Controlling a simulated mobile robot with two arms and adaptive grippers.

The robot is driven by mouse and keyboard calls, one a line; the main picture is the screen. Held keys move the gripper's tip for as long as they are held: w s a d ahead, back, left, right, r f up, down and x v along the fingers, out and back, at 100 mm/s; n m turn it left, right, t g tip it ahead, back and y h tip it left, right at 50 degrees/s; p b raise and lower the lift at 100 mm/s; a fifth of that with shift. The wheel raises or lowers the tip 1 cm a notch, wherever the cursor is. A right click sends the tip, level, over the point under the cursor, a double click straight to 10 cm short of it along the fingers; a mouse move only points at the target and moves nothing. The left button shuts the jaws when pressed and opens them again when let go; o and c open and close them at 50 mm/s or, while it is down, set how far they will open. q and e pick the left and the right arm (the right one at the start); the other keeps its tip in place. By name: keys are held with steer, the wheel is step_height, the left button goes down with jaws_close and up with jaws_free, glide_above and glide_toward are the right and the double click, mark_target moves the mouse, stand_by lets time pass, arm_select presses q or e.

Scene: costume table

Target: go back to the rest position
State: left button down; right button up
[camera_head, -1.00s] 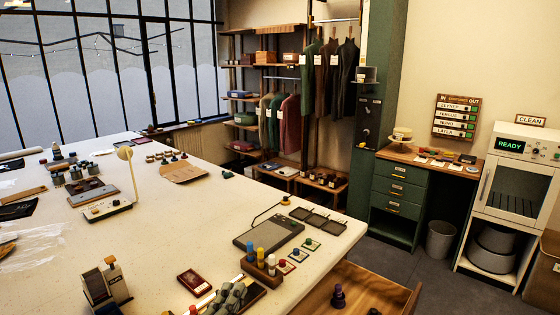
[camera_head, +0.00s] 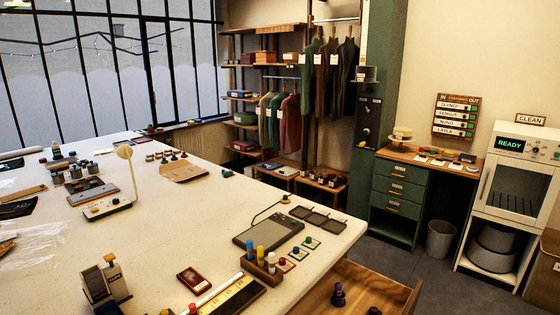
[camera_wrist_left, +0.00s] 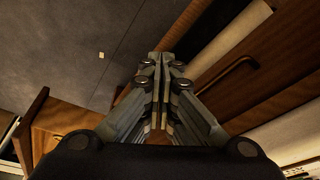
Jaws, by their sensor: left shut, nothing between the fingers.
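My left gripper (camera_wrist_left: 160,75) shows in the left wrist view with its fingers together and nothing between them. It hangs over the dark floor (camera_wrist_left: 95,45), with wooden furniture on both sides of the picture. Neither of my grippers shows in the head view. My right gripper is in no view.
The white table (camera_head: 150,235) fills the left of the head view. A block of coloured pegs (camera_head: 262,265), a grey pad (camera_head: 268,233) and a yellow ruler (camera_head: 235,298) lie near its edge. An open wooden drawer (camera_head: 395,297) juts out at the table's front right.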

arm_select(q)
steer(key=s+f+g+b, duration=0.1)
steer(key=s+f, duration=0.1)
steer(key=f, duration=1.1)
steer(key=s+f+b, duration=0.2)
steer(key=s+f, duration=0.1)
steer(key=f, duration=1)
steer(key=s+a+f+g+b, duration=0.1)
steer(key=s+a+f+b, duration=0.1)
steer(key=s+f, duration=1.3)
steer(key=shift+a+f, duration=0.25)
steer(key=shift+a, duration=0.35)
